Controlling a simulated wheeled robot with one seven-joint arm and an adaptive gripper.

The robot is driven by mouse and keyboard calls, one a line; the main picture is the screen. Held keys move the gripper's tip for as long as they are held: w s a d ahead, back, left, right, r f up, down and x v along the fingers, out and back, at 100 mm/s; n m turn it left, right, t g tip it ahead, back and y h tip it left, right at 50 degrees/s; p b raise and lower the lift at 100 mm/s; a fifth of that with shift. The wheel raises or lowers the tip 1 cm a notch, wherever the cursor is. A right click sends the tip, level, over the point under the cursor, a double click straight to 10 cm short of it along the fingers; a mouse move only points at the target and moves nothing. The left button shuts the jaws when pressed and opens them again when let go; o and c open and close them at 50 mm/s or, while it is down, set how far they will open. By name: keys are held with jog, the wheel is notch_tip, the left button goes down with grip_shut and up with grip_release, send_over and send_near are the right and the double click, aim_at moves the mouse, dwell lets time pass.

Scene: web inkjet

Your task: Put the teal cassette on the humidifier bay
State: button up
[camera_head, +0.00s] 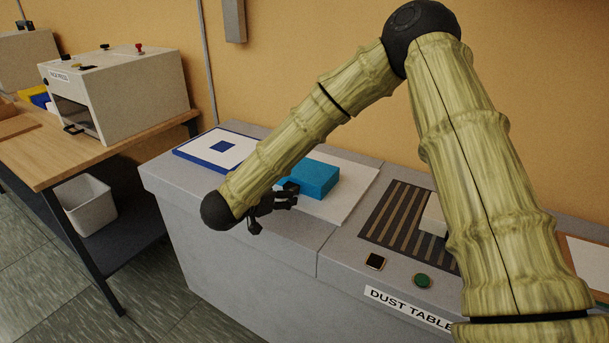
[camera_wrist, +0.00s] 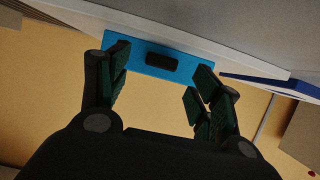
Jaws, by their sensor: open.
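The teal cassette (camera_head: 315,178) is a flat blue box on a white board (camera_head: 349,193) on the grey counter. In the wrist view the cassette (camera_wrist: 135,60) shows a dark handle-like block (camera_wrist: 162,62) on its near face. My gripper (camera_head: 290,195) is open and empty at the cassette's near left side. In the wrist view its fingers (camera_wrist: 160,75) are apart, with the cassette's face between and beyond them; whether they touch it cannot be told. No label reads humidifier bay; a blue-bordered white panel with a blue square (camera_head: 222,146) lies to the left.
A slatted dark grille (camera_head: 392,220) with a pale block (camera_head: 433,216) lies right of the board, by a "DUST TABLE" label (camera_head: 407,308). A white machine (camera_head: 118,92) stands on the wooden bench (camera_head: 60,150) at left. A white bin (camera_head: 86,205) is below.

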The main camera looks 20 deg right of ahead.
aim_at(302, 177)
jog(key=shift+x, duration=1.9)
jog(key=shift+a+f, duration=0.1)
jog(key=shift+f, duration=0.05)
jog(key=c, duration=1.4)
